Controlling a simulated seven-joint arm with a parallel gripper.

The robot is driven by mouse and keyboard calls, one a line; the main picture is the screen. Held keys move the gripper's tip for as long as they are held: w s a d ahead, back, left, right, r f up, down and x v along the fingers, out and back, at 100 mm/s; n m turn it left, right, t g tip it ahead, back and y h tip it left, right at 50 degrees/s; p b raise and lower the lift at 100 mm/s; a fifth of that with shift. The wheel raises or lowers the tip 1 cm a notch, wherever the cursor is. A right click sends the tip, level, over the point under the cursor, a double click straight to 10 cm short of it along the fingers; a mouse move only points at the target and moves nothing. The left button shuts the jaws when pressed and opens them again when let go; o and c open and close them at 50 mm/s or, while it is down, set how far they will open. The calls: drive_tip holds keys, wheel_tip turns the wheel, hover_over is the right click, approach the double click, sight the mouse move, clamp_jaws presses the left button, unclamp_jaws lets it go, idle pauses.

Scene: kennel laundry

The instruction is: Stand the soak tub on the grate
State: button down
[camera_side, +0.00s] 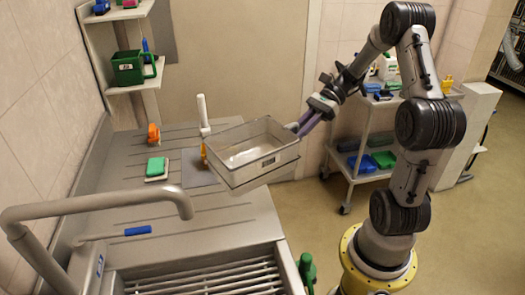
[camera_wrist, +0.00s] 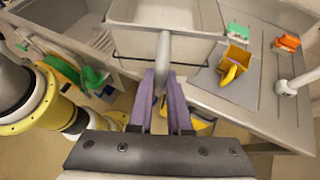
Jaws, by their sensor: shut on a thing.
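The soak tub (camera_side: 285,158) is a pale, empty, rectangular tub with a small label on its front wall. It hangs in the air over the front edge of the counter, slightly tilted in the side view. My gripper (camera_side: 302,126) is shut on it at its right end. In the wrist view my gripper's purple fingers (camera_wrist: 163,88) close on a grey bar handle at the near side of the tub (camera_wrist: 165,42). The grate (camera_side: 205,279) is a set of metal bars over the sink at the bottom of the side view, apart from the tub. The tub's underside is hidden.
A curved grey tap (camera_side: 110,203) reaches over near the grate. A blue block (camera_side: 138,231) lies behind the grate. A green sponge (camera_side: 156,166), an orange item (camera_side: 154,135) and a white-handled brush (camera_side: 203,115) stand farther back. A green item (camera_side: 306,270) hangs by the counter's front.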

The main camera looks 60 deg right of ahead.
sight(274, 146)
drive_tip(key=w, duration=0.1)
drive_tip(key=w+d+f, duration=0.2)
drive_tip(key=shift+w, duration=0.4)
drive_tip(key=w+d+f, duration=0.2)
drive_tip(key=w+f, duration=0.2)
drive_tip(key=f, duration=0.4)
drive_tip(key=shift+w+f, duration=0.2)
drive_tip(key=shift+f, duration=0.2)
drive_tip(key=c, duration=1.3)
unclamp_jaws()
drive_tip(key=shift+f, duration=0.15)
drive_tip(key=o, duration=0.4)
drive_tip(key=shift+o, duration=0.2)
